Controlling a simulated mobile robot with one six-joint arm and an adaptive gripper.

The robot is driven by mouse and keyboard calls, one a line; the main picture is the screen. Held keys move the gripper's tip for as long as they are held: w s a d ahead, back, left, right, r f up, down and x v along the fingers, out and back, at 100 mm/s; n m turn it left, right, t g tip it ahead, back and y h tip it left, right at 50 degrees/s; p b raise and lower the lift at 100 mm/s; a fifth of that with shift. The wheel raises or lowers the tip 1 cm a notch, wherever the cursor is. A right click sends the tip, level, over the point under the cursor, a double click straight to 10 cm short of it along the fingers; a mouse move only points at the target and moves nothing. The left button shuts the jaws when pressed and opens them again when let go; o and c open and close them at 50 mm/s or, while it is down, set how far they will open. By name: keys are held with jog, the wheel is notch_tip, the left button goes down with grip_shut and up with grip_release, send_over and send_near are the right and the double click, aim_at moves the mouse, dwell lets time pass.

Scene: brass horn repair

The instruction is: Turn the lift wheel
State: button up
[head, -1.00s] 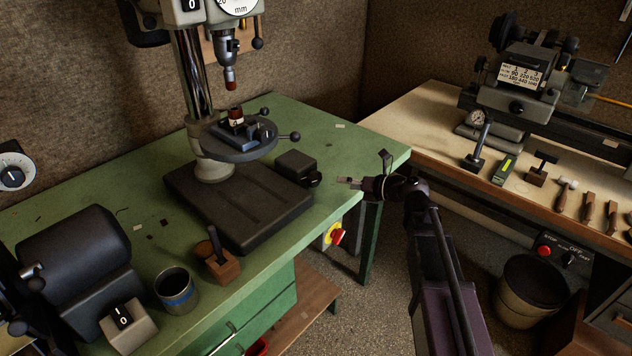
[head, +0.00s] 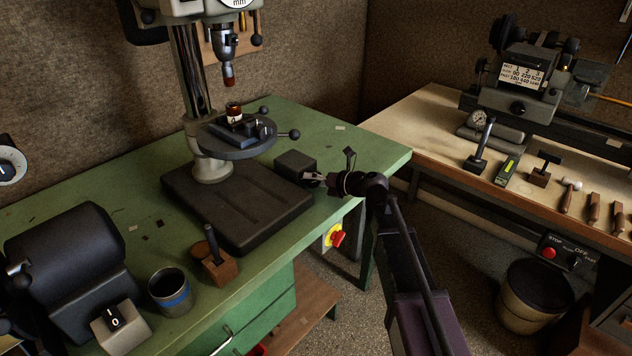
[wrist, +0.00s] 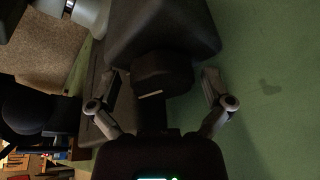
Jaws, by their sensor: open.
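The lift wheel seems to be the dark round knob (wrist: 162,72) with a pale mark line on its rim, in the middle of the wrist view. It sits on the front of a dark box (head: 295,163) at the right side of the drill press base. My gripper (head: 314,178) is open at the box's front. In the wrist view its two fingers stand on either side of the knob, with gaps visible between each finger and the knob. In the head view the gripper hides most of the knob.
The drill press base (head: 230,205) lies left of the box, with its round table (head: 232,143) and handle above. The green bench (head: 365,160) is clear right of the box. A red stop button (head: 337,238) is on the bench's front below my gripper.

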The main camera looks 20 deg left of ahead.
jog(key=c, duration=1)
jog(key=shift+c, duration=0.2)
jog(key=shift+f+m+g+y+b, duration=0.1)
jog(key=shift+m+g+y+b, duration=0.5)
jog(key=shift+m, duration=0.6)
jog(key=shift+m+y+b, duration=0.3)
jog(key=shift+m+b, duration=0.2)
jog(key=shift+m, duration=0.5)
jog(key=o, duration=1)
jog(key=shift+a, duration=0.1)
jog(key=shift+o, duration=0.2)
